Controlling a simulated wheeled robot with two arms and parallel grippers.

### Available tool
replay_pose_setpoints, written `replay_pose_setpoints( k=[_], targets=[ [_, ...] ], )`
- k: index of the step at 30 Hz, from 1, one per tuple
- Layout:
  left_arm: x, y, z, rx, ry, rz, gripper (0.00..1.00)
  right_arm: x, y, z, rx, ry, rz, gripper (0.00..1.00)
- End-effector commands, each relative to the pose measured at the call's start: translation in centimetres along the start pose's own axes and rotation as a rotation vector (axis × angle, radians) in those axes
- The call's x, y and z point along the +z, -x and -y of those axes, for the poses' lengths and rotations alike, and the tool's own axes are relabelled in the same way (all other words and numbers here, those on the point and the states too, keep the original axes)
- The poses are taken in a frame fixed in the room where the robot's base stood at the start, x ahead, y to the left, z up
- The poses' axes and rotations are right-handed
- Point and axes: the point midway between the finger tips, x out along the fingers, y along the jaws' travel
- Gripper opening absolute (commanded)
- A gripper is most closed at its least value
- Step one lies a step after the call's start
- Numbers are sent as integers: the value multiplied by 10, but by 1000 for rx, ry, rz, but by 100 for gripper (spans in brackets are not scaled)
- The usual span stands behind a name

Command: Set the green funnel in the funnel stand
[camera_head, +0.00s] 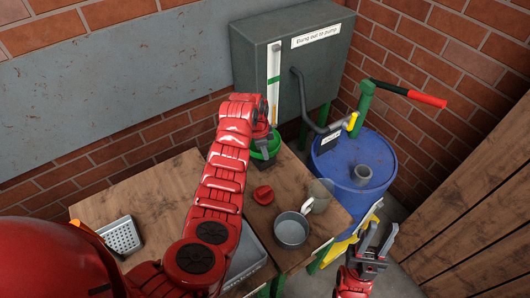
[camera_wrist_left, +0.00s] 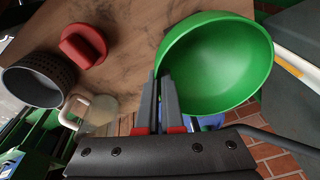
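The green funnel (camera_head: 262,152) is at the back of the wooden table, partly covered by my left gripper (camera_head: 263,157). In the left wrist view the funnel (camera_wrist_left: 225,60) is a wide bowl seen from its open side, and the left fingers (camera_wrist_left: 159,80) are close together on its rim, one on each side. Whether it touches the table cannot be told. A short grey open cylinder (camera_head: 363,174) stands on top of the blue drum; I cannot tell whether this is the funnel stand. My right gripper (camera_head: 378,240) is open and empty, in front of the drum.
The blue drum (camera_head: 340,165) carries a pump with a red handle (camera_head: 427,99). A grey tank (camera_head: 260,55) stands behind. A grater (camera_head: 122,236) lies left.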

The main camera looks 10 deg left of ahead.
Motion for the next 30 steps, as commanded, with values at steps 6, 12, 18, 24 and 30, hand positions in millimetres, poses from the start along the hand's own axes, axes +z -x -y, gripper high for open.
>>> replay_pose_setpoints(
  k=[6,12,18,24,30],
  targets=[
    [1,-4,0,-1,0,0,0,1,4,0,0,0,0,33],
    [1,-7,0,-1,0,0,0,1,6,0,0,0,0,33],
    [2,-10,0,-1,0,0,0,2,9,0,0,0,0,33],
    [2,-10,0,0,0,0,0,2,9,0,0,0,0,33],
    [2,-10,0,0,0,0,34,2,9,0,0,0,0,33]
  ],
)
